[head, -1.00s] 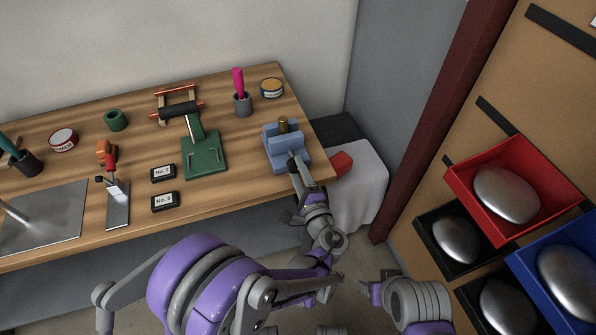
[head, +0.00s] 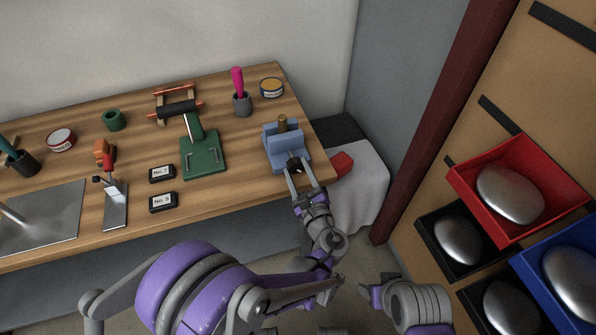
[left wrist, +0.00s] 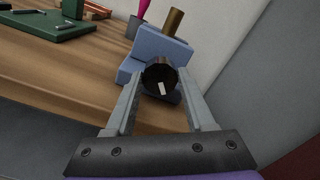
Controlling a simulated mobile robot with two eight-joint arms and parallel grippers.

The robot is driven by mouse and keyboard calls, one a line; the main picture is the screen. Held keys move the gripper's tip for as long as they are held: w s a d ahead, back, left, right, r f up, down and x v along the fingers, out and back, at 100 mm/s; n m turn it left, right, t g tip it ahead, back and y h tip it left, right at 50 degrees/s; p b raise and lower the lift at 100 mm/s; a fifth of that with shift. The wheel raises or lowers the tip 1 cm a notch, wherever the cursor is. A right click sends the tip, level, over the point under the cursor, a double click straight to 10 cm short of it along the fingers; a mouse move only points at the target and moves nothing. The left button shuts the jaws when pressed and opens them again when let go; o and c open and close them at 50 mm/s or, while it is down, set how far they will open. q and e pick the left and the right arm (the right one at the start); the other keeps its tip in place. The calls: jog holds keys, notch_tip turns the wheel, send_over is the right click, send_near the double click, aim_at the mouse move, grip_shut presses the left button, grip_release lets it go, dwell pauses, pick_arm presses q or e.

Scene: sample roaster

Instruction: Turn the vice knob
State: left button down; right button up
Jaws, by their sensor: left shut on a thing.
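The blue vice (head: 278,141) stands at the right front corner of the wooden bench, with a brass-coloured cylinder (head: 283,124) upright in its top. Its round black knob (left wrist: 159,78) faces me in the left wrist view and carries a white mark low on its face. My left gripper (left wrist: 160,82) has one finger on each side of the knob and is shut on it. The left gripper (head: 296,166) also shows at the vice's front in the head view. My right gripper (head: 372,294) is low, away from the bench, and its fingers are not clear.
A green press base (head: 203,157), number blocks (head: 163,202) and a grey pot with a pink-handled tool (head: 242,104) stand left of the vice. A red object (head: 342,164) lies just beyond the bench edge. Bins (head: 468,178) hang on the right wall.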

pick_arm(q)
jog(key=shift+r+m, duration=0.1)
jog(key=shift+m, duration=0.2)
dwell(0.4)
jog(key=shift+c, duration=1.3)
grip_release()
jog(key=shift+w, duration=0.1)
jog(key=shift+s, duration=0.2)
pick_arm(e)
jog(key=shift+s, duration=0.1)
